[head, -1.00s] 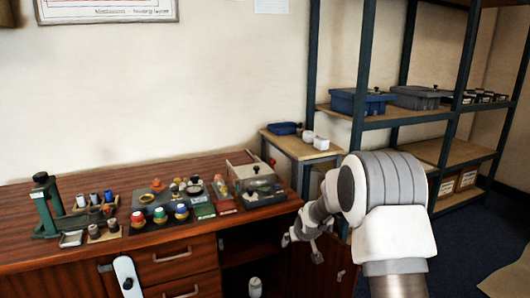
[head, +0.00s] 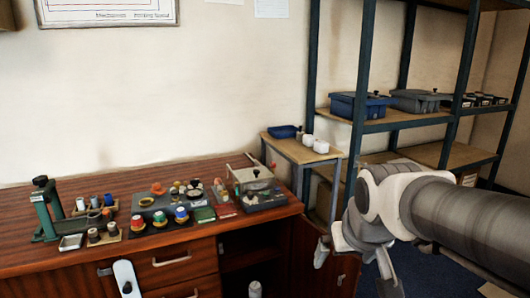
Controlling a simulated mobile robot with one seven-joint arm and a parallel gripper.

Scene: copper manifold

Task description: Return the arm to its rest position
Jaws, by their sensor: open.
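My arm reaches in from the right edge in the head view, with its large grey and white links in front of the shelving. My gripper (head: 355,270) hangs low at the right of the bench, pointing downward. Its fingers are apart, and I see nothing between them. It is clear of the bench top and of the things on it. The lower part of the gripper is near the bottom of the picture, in front of the open cabinet door (head: 311,235).
The wooden bench (head: 110,178) carries a green press (head: 45,208), small trays of coloured knobs and a grey box with a clear lid (head: 255,180). A small side table (head: 300,150) and dark metal shelving (head: 362,90) with lidded bins stand behind my arm.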

